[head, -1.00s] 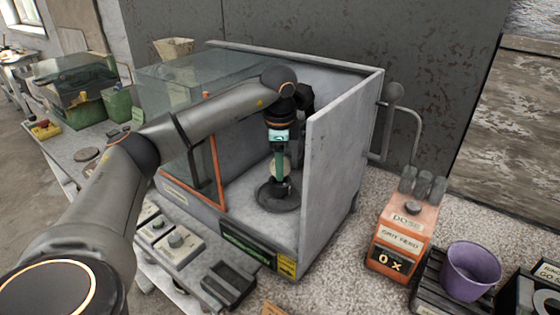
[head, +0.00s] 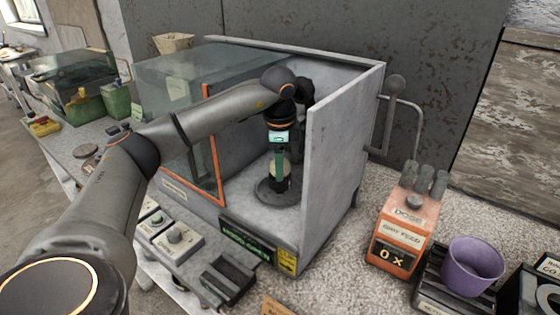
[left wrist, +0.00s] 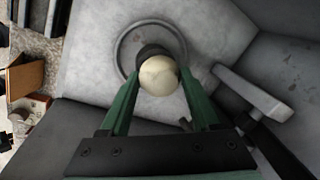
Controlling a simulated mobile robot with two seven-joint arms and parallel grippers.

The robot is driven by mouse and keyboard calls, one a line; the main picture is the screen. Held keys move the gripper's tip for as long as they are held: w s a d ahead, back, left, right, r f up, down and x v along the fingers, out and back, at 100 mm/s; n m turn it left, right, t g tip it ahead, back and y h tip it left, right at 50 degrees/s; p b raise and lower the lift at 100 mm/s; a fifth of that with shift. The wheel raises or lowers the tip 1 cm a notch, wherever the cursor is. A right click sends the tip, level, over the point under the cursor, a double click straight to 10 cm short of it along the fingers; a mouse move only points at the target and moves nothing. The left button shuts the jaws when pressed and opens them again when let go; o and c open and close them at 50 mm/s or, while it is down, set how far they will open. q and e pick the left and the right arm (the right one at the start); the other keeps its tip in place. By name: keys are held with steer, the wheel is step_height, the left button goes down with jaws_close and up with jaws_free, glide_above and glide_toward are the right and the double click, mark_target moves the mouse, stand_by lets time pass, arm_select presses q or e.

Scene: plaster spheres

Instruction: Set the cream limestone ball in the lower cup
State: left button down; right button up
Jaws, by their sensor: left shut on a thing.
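The cream limestone ball (left wrist: 158,76) is between the green fingers of my left gripper (left wrist: 159,80), which is shut on it. In the head view the left gripper (head: 280,168) points down inside the open cabinet, and a finger covers part of the ball. Below the ball a dark cup (left wrist: 149,52) rises from a round grey base (head: 279,198) on the cabinet floor. The ball overlaps the cup in the wrist view and hides part of it. I cannot tell whether the ball touches the cup. My right gripper is not in view.
The cabinet's grey side wall (head: 338,165) stands close to the right of the gripper. An orange-edged glass panel (head: 212,150) is on its left. An orange dosing box (head: 403,230) and a purple cup (head: 472,266) stand outside at the right.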

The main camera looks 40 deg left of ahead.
arm_select(q)
steer(key=shift+f, duration=0.3)
jaws_free()
stand_by(0.5)
steer(key=shift+w+a+p+v, duration=0.15)
steer(key=shift+p+v, duration=0.6)
steer(key=shift+v, duration=0.25)
steer(key=shift+w+a+p+v, duration=0.1)
steer(key=shift+w+p+v, duration=0.05)
steer(key=shift+p+v, duration=0.7)
steer(key=shift+r, duration=0.2)
